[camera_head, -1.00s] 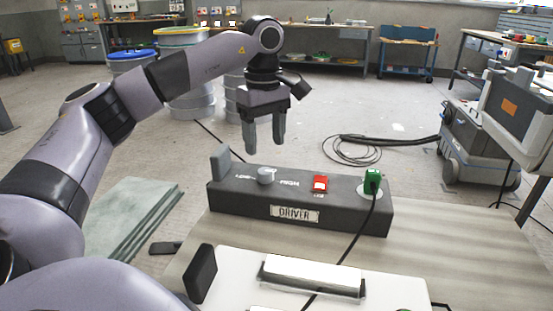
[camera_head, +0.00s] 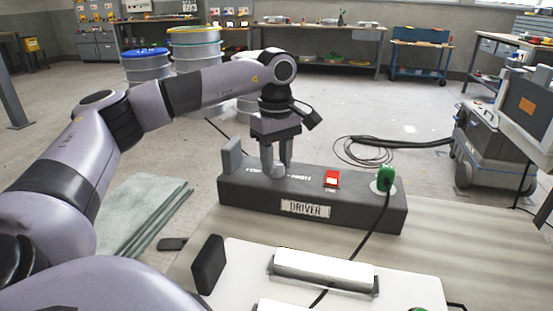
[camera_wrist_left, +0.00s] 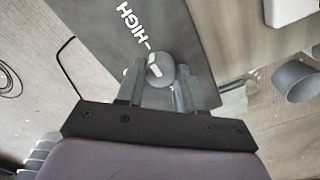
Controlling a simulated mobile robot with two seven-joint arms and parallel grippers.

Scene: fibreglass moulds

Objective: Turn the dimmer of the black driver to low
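The black driver (camera_head: 350,209), with a DRIVER plate on its front, sits on the bench in the head view. Its grey round dimmer knob (camera_wrist_left: 165,74) has a pale pointer mark, turned towards the HIGH lettering in the left wrist view. My left gripper (camera_head: 277,170) is lowered over the dimmer, fingers pointing down. In the left wrist view my left gripper (camera_wrist_left: 160,82) has one finger on each side of the knob, apart, with a small gap visible on the left. In the head view the fingers mostly hide the knob and part of the lettering. My right gripper is not in view.
A red switch (camera_head: 332,179) and a green plug (camera_head: 386,178) with a black cable are on the driver's right part. The bench top (camera_head: 470,240) to the right is clear.

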